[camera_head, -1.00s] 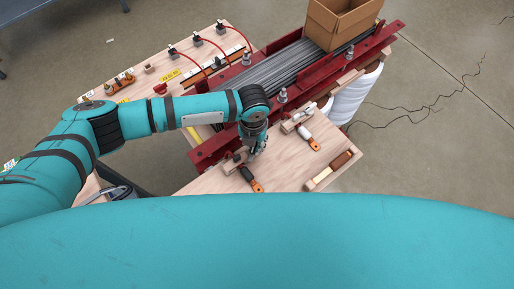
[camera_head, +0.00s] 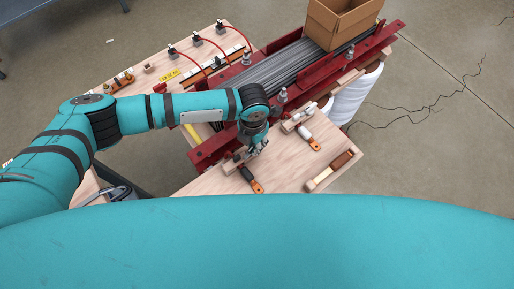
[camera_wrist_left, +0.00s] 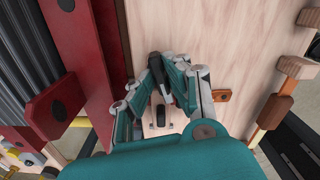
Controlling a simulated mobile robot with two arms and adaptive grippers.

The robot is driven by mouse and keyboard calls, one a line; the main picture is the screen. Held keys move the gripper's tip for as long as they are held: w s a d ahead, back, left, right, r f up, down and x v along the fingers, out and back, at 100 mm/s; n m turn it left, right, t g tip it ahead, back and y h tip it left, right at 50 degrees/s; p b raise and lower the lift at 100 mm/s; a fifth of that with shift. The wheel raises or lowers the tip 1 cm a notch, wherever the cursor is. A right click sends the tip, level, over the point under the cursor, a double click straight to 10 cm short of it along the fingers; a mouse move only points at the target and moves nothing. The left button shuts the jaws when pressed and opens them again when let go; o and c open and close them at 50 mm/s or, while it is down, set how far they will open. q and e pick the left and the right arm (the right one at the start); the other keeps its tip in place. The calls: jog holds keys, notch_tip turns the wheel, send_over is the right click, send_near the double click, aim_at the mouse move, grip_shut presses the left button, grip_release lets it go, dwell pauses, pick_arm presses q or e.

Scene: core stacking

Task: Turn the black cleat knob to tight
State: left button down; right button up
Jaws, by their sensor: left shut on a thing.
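My left gripper (camera_head: 257,149) is over the near wooden worktop, at a wooden block (camera_head: 235,161) beside the red frame. In the left wrist view its two fingers are closed on the black cleat knob (camera_wrist_left: 157,69), a dark bar standing between the fingertips. The same view shows a pale block with a dark part (camera_wrist_left: 160,116) below the fingers. I cannot read whether the knob stands at tight. My right gripper is in neither view.
A black-and-orange handled tool (camera_head: 251,180) lies just in front of the block. A second cleat block (camera_head: 298,121) and a white-and-orange tool (camera_head: 308,138) are to the right. A red frame (camera_head: 212,150) holding grey rods runs behind. A cardboard box (camera_head: 340,22) stands on it.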

pick_arm(q)
jog(key=shift+m, duration=1)
jog(key=c, duration=1.2)
grip_release()
notch_tip(320, 180, up, 12)
jog(key=shift+r, duration=0.1)
